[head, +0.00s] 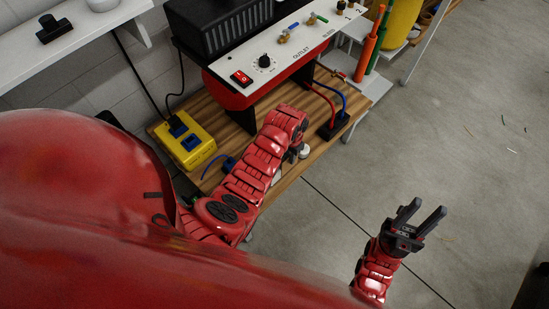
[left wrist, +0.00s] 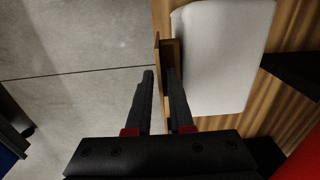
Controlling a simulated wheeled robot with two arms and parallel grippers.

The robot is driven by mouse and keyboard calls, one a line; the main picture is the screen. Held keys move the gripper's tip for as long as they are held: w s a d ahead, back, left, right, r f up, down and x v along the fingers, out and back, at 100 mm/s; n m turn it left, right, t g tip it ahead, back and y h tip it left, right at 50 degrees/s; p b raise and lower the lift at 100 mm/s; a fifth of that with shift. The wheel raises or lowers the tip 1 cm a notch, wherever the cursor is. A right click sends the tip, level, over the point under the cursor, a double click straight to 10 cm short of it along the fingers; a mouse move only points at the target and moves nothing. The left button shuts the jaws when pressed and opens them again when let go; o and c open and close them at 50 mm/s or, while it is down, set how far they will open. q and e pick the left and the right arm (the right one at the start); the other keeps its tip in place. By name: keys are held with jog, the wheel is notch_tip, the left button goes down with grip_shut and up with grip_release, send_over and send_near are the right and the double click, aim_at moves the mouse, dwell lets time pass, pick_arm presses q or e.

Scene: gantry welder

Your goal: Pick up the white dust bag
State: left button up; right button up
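The white dust bag (left wrist: 222,55) lies flat on the wooden bench in the left wrist view, near the bench's edge. In the head view only a small pale patch, possibly the bag, shows beside my left arm; the arm hides most of that spot. My left gripper (left wrist: 160,72) is open, with a gap between its two dark fingers. Its right finger is close beside the bag's left edge; I cannot tell whether they touch. A brown wooden piece (left wrist: 164,48) shows just beyond the fingertips. My right gripper (head: 421,217) is open and empty above the floor, away from the bench.
The wooden bench (head: 345,95) carries a yellow box (head: 187,148) with a blue plug, and a red-and-white power unit (head: 285,65) with cables. Orange and green rods (head: 371,45) stand at its right end. A white shelf (head: 85,35) is upper left.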

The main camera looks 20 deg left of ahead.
pick_arm(q)
jog(key=shift+f, duration=0.2)
dwell(0.4)
grip_shut()
dwell(1.5)
